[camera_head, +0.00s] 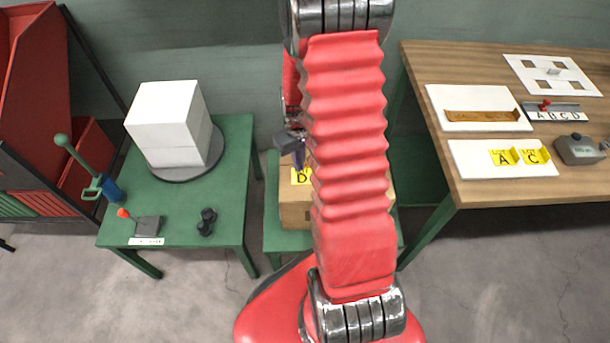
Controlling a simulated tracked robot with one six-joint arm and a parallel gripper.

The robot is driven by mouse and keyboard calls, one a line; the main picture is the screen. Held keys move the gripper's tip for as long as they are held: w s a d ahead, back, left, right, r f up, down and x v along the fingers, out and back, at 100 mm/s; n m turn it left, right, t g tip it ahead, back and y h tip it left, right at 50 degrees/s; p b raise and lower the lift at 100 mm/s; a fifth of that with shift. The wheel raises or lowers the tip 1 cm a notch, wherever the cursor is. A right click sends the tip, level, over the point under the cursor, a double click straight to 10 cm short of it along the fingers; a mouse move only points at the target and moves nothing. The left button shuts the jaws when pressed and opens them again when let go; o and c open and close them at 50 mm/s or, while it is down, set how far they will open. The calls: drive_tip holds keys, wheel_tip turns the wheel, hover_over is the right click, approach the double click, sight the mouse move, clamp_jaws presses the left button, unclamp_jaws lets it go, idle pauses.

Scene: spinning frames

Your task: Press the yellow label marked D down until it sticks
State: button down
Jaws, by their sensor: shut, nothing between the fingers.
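The yellow label marked D (300,177) lies on a brown cardboard box (296,214) on a green stand in the middle. My red arm hides the right part of the box. My gripper (299,163) is small and dark here, partly behind my arm. It is shut and empty, and its tips show just above the label in the picture. I cannot tell whether they touch it. Yellow labels A (502,157) and C (535,156) are on a white board on the wooden table at the right.
The wooden table (480,190) holds white boards, an ABCD strip (556,113) and a grey device (578,150).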

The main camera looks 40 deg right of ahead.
wheel_tip(320, 180, up, 5)
drive_tip(key=shift+f, duration=0.15)
idle(0.4)
idle(0.7)
drive_tip(key=s+a+r+t, duration=0.2)
drive_tip(key=s+a+r, duration=0.2)
drive_tip(key=a+r, duration=0.3)
drive_tip(key=s+a+r+n+t, duration=0.1)
drive_tip(key=s+a+r, duration=0.3)
drive_tip(key=a+r, duration=0.3)
drive_tip(key=s+a+r+t, duration=0.2)
drive_tip(key=s+a+r, duration=0.2)
drive_tip(key=r, duration=0.9)
drive_tip(key=a, duration=0.3)
drive_tip(key=shift+s+r+t, duration=0.3)
drive_tip(key=shift+s, duration=0.05)
idle(0.4)
